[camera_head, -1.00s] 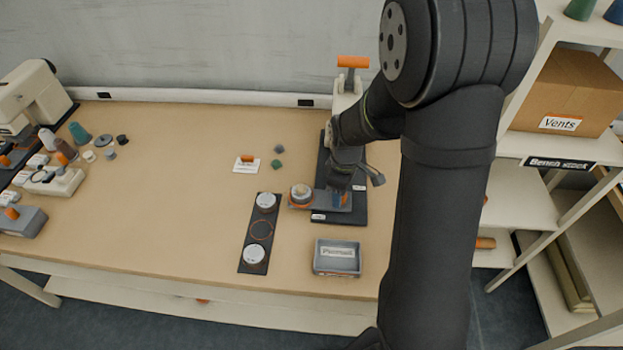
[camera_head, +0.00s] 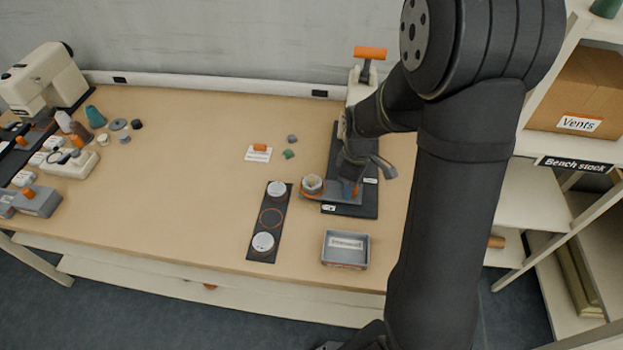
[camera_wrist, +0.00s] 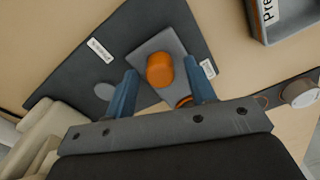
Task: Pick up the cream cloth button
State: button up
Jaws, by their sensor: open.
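A small cream disc (camera_head: 102,138), which looks like the cream cloth button, lies among small parts at the left of the bench in the head view. It is too small to make out its cloth. My gripper (camera_head: 353,182) is far to its right, low over the dark press base (camera_head: 369,205). In the wrist view my gripper (camera_wrist: 161,68) is open, its two blue fingers on either side of an orange knob (camera_wrist: 160,72). The knob stands on a grey slide plate (camera_wrist: 158,42). Whether the fingers touch the knob I cannot tell.
A round holder (camera_head: 312,185) sits at the slide's left end. A dark strip with white discs (camera_head: 257,246) and a grey tray (camera_head: 344,264) lie nearby. Thread cones (camera_head: 95,117) and a sewing machine (camera_head: 45,78) stand at left. The bench middle is mostly clear.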

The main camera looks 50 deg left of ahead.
dwell(0.4)
jog(key=s+a+r+m+t, duration=0.25)
jog(key=a+r, duration=0.25)
jog(key=r, duration=0.5)
notch_tip(320, 180, up, 9)
jog(key=m+g, duration=0.3)
send_over(312, 177)
jog(key=shift+t, duration=0.25)
notch_tip(312, 177, down, 17)
jog(key=shift+d+f, duration=0.1)
jog(key=shift+f, duration=0.05)
grip_shut()
